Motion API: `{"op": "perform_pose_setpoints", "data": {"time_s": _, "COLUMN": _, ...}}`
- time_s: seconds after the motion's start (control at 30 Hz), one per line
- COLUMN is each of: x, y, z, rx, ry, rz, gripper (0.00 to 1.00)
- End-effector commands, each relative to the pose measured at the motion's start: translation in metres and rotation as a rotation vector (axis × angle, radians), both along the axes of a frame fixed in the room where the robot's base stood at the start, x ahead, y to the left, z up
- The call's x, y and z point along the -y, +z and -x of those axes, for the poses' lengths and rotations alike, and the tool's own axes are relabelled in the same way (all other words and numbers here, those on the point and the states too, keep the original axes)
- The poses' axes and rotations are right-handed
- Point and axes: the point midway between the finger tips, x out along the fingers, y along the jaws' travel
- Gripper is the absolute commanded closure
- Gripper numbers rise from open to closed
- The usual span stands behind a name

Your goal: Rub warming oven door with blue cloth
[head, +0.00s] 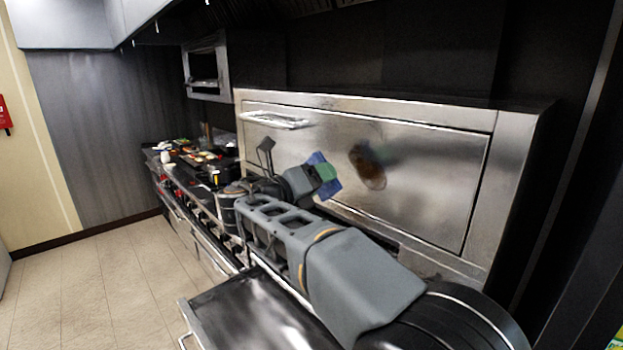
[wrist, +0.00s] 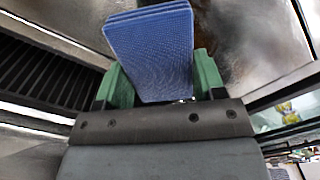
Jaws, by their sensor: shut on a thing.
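The warming oven door (head: 430,180) is a wide, shiny steel panel with a bar handle (head: 275,119) at its upper left. A brown smear (head: 369,167) marks the middle of the door. My gripper (head: 325,174) has green fingers and is in front of the door, left of the smear. It is shut on the folded blue cloth (head: 318,158). In the wrist view the cloth (wrist: 150,50) stands out between both fingers, with its layered edge toward the steel. I cannot tell whether the cloth touches the door.
A cooking range (head: 195,185) with food and pans on top lies to the left, beyond my arm. A dark, flat surface (head: 245,310) is below my arm. A small open steel unit (head: 207,70) hangs at the back. The tiled floor (head: 95,270) at left is clear.

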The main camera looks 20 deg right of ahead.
Motion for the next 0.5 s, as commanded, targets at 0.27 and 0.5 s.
{"op": "perform_pose_setpoints", "data": {"time_s": 0.27, "x": 0.024, "y": -0.001, "z": -0.010, "rx": 0.001, "ry": 0.000, "rz": 0.001, "gripper": 0.59}}
{"op": "perform_pose_setpoints", "data": {"time_s": 0.5, "x": 0.041, "y": 0.000, "z": -0.017, "rx": 0.001, "ry": 0.000, "rz": 0.001, "gripper": 0.59}}
